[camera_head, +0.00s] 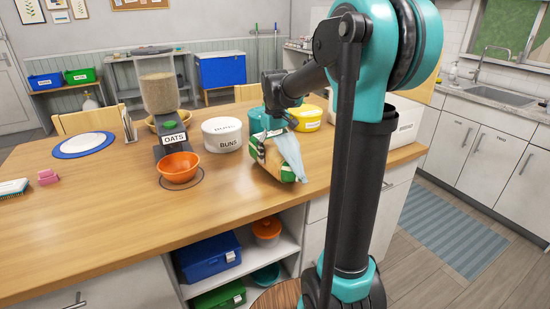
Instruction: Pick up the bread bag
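The bread bag (272,163) is a green, white and orange package with a pale blue upper part, on the wooden worktop near its front right. My gripper (264,133) reaches down from my arm to the top of the bag, behind the pale blue part. A dark finger shows at the bag's upper left. The other fingertip is hidden, so I cannot tell whether the fingers are closed on the bag or only beside it. The bag looks slightly tilted, and I cannot tell whether it touches the worktop.
A white tub labelled BUNS (222,135) stands just left of the bag. A yellow container (306,118) is behind it. Further left are an OATS dispenser (160,95) and an orange bowl (179,168). The worktop (110,220) is clear at the front left.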

